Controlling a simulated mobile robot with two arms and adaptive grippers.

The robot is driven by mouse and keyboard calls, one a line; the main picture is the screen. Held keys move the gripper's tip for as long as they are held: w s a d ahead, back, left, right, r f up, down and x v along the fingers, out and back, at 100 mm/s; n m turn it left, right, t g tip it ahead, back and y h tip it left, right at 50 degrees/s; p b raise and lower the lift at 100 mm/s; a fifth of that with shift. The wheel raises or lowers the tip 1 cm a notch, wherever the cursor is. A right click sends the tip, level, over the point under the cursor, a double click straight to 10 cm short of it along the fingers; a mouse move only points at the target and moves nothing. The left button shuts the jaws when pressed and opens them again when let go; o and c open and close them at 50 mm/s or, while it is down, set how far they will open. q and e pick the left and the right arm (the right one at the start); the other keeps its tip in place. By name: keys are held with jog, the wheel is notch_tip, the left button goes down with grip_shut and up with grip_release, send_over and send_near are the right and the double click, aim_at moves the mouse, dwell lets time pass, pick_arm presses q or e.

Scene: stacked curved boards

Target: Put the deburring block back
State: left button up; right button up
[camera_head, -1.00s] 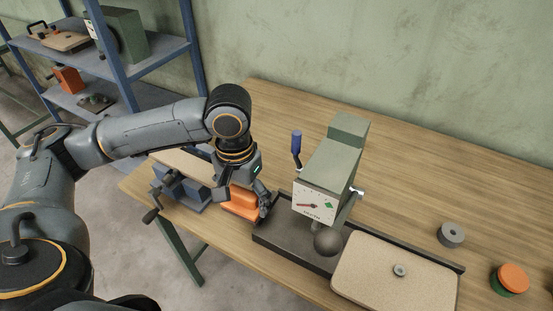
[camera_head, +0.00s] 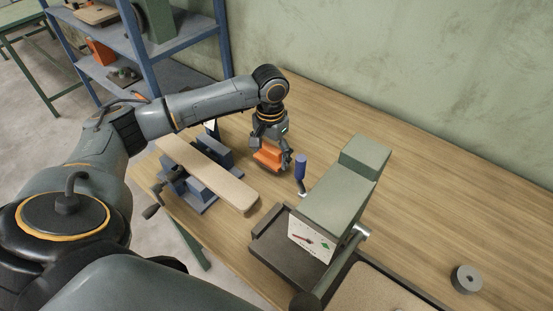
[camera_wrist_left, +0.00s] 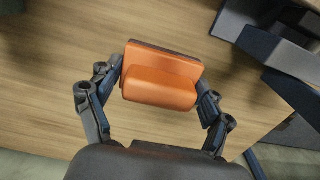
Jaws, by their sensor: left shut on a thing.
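The orange deburring block (camera_head: 268,156) has a dark flat base. In the head view it is behind the vise and left of the blue-handled lever, over the back part of the bench. My left gripper (camera_head: 272,151) points down with its fingers closed on the block's two ends. The left wrist view shows the block (camera_wrist_left: 162,88) between both fingers, with wood bench top below. Whether its base touches the bench or hangs just above is hard to tell. My right gripper is not in view.
A blue vise (camera_head: 198,188) with a long tan board (camera_head: 205,172) across it stands in front of the block. A green-grey dial machine (camera_head: 340,200) with a blue lever handle (camera_head: 300,167) stands right. A grey ring (camera_head: 466,279) lies far right. The back of the bench (camera_head: 400,150) is clear.

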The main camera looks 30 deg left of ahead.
aim_at(276, 163)
pick_arm(q)
jog(key=shift+w+f, duration=0.7)
jog(key=shift+f, duration=0.05)
jog(key=shift+w+f, duration=0.15)
jog(key=shift+f, duration=0.05)
jog(key=f, duration=0.1)
jog(key=f+p, duration=0.1)
jog(key=f, duration=0.1)
jog(key=shift+w+d, duration=0.1)
jog(key=shift+w, duration=0.1)
jog(key=shift+f, duration=0.25)
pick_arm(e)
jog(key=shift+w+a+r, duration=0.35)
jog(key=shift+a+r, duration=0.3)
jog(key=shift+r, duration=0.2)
pick_arm(q)
jog(key=shift+f, duration=0.15)
jog(key=o, duration=1.1)
jog(key=shift+c, duration=0.2)
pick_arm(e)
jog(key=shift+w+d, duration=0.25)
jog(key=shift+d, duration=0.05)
